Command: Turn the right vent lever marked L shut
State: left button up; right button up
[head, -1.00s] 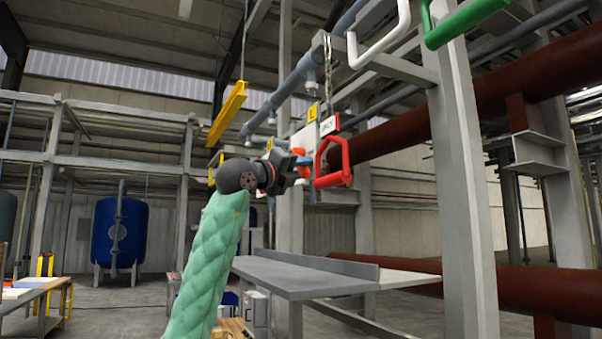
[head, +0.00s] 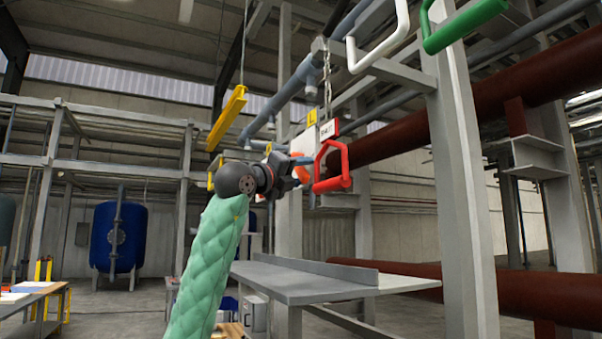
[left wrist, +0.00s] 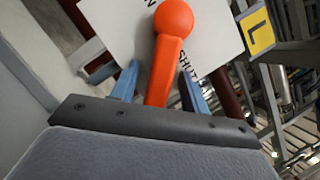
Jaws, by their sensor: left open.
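The orange lever (left wrist: 172,55) has a round knob and stands in front of a white plate (left wrist: 120,22) with the word SHUT partly visible. A yellow tag marked L (left wrist: 257,31) is at the plate's right in the left wrist view. My left gripper (left wrist: 160,88) is open, with one blue finger on each side of the lever's stem; whether they touch it I cannot tell. In the head view, my left gripper (head: 302,167) is at the lever, which is mostly hidden. The yellow L tag (head: 311,117) shows above it. My right gripper is out of view.
A red handle (head: 345,162) is close to the right of my left gripper. White (head: 402,20) and green (head: 465,25) handles are at upper right. A yellow bar (head: 227,117) hangs to the left. A grey shelf (head: 300,284) lies below.

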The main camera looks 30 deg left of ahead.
pick_arm(q)
jog(key=shift+s+a+f, duration=0.15)
jog(key=shift+s+f, duration=0.1)
jog(key=shift+s, duration=0.15)
jog(key=shift+b+v, duration=0.55)
jog(key=shift+v, duration=0.3)
jog(key=b+v, duration=0.1)
jog(key=v, duration=0.4)
jog(key=shift+r+b, duration=0.1)
jog(key=shift+b, duration=0.2)
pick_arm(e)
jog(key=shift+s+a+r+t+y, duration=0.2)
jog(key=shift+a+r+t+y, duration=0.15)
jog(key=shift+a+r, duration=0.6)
